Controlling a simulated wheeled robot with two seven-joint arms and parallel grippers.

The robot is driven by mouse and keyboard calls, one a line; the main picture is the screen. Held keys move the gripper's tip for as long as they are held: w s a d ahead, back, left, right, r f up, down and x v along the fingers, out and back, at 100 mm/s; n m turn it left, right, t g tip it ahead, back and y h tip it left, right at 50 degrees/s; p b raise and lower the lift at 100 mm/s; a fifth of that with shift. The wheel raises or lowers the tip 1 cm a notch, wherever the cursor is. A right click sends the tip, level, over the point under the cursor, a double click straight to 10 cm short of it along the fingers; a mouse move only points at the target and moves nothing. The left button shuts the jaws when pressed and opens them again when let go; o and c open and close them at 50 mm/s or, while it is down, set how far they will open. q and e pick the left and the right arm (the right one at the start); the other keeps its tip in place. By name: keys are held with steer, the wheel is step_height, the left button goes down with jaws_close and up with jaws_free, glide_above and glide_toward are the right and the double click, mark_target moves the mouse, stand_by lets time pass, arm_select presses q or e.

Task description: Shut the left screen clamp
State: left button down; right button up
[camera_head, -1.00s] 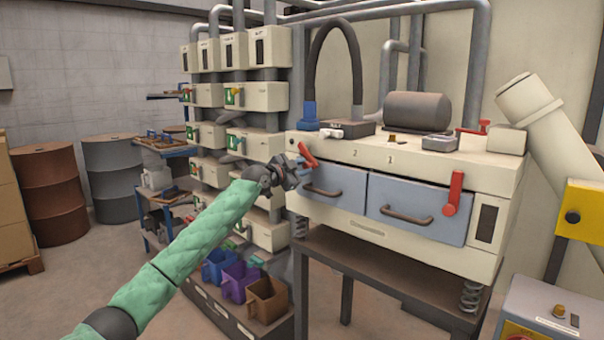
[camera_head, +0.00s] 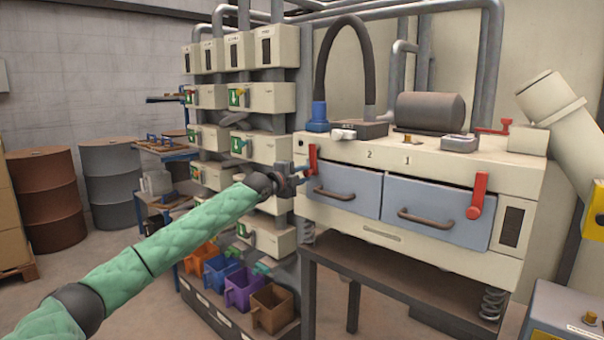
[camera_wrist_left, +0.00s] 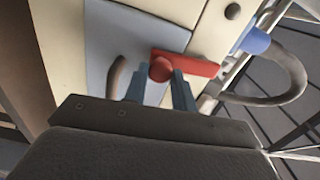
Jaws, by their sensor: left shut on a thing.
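The left screen clamp is a red lever (camera_head: 313,160) at the left end of the cream machine's front, beside the left grey-blue drawer (camera_head: 345,190). It stands nearly upright in the head view. In the wrist view the red bar (camera_wrist_left: 195,64) lies across the drawer's edge, with a round red knob (camera_wrist_left: 161,70) at one end. My left gripper (camera_head: 303,173) reaches it from the left. Its two blue-grey fingers (camera_wrist_left: 160,84) are shut on the knob end of the lever. The fingers partly hide the knob. My right gripper is not in view.
A second red clamp (camera_head: 478,196) hangs at the right end of the right drawer (camera_head: 437,209). The left drawer's brown handle (camera_head: 334,194) is close to my gripper. Sampling boxes (camera_head: 262,146) stand left of the machine, with coloured bins (camera_head: 243,288) below. A black hose (camera_head: 340,28) arches above.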

arm_select(q)
steer(key=shift+w+a+f+m, duration=0.15)
steer(key=shift+w+a+m, duration=0.15)
steer(key=shift+m, duration=0.3)
steer(key=c, duration=1.1)
jaws_free()
steer(key=shift+a, duration=0.1)
steer(key=shift+c, duration=0.2)
steer(key=v, duration=0.7)
steer(key=shift+s+a, duration=0.25)
steer(key=shift+s, duration=0.1)
